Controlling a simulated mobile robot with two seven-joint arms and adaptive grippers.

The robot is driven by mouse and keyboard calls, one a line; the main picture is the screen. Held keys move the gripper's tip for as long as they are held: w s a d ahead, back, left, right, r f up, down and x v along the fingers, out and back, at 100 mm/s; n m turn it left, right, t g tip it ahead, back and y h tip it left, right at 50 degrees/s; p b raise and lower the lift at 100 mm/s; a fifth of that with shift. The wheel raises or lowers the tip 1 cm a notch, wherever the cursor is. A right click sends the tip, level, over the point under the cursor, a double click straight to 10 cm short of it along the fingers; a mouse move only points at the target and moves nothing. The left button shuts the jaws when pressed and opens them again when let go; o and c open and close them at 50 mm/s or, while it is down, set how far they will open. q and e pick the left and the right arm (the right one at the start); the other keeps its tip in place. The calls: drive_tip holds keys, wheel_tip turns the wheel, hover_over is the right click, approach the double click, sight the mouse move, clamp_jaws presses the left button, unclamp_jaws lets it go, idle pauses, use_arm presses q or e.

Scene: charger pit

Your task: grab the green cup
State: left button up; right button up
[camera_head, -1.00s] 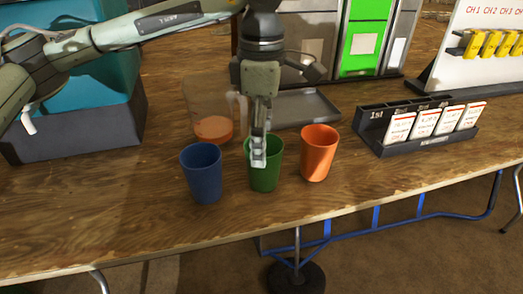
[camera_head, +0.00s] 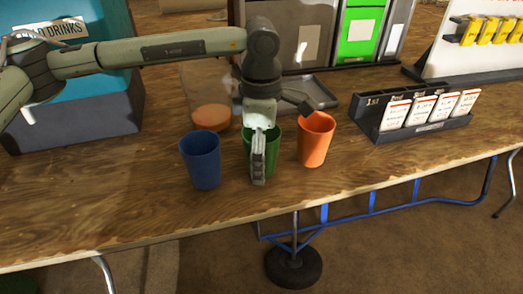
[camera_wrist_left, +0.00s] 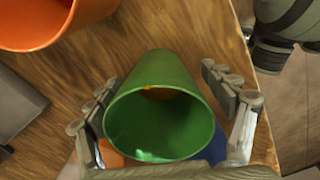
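The green cup (camera_head: 274,152) stands upright on the wooden table between a blue cup (camera_head: 201,161) and an orange cup (camera_head: 316,140). My left gripper (camera_head: 258,168) is over it and hides part of it in the head view. In the left wrist view the green cup (camera_wrist_left: 160,122) lies between the two spread fingers of my left gripper (camera_wrist_left: 165,118), one on each side. A gap shows on the right side; contact on the left side cannot be told.
A clear container with orange contents (camera_head: 211,115) and a grey tray (camera_head: 300,88) stand behind the cups. A black card holder (camera_head: 415,130) is at the right. The table's front edge (camera_head: 200,232) is close; bare wood lies to the left.

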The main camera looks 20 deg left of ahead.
use_arm(q)
drive_tip(key=c, duration=1.3)
drive_tip(key=shift+o, duration=0.2)
drive_tip(key=shift+r, duration=0.2)
drive_tip(key=shift+r, duration=0.95)
wheel_tip(320, 180, up, 2)
drive_tip(key=shift+b, duration=0.3)
drive_tip(key=shift+s+a+r+b, duration=0.2)
drive_tip(key=shift+s+a+r, duration=0.35)
drive_tip(key=shift+s+r, duration=0.95)
drive_tip(key=shift+s+a+r+b, duration=0.2)
drive_tip(key=shift+s+a+r, duration=0.45)
drive_tip(key=shift+s, duration=1.5)
drive_tip(key=shift+s+a+r+b, duration=0.2)
drive_tip(key=shift+s+a+r, duration=0.25)
drive_tip(key=shift+s+r, duration=1.1)
use_arm(e)
drive_tip(key=shift+w+d+r, duration=0.1)
drive_tip(key=shift+r, duration=2.05)
use_arm(q)
drive_tip(key=shift+s+f, duration=0.3)
drive_tip(key=shift+s, duration=0.05)
use_arm(e)
drive_tip(key=shift+f, duration=0.1)
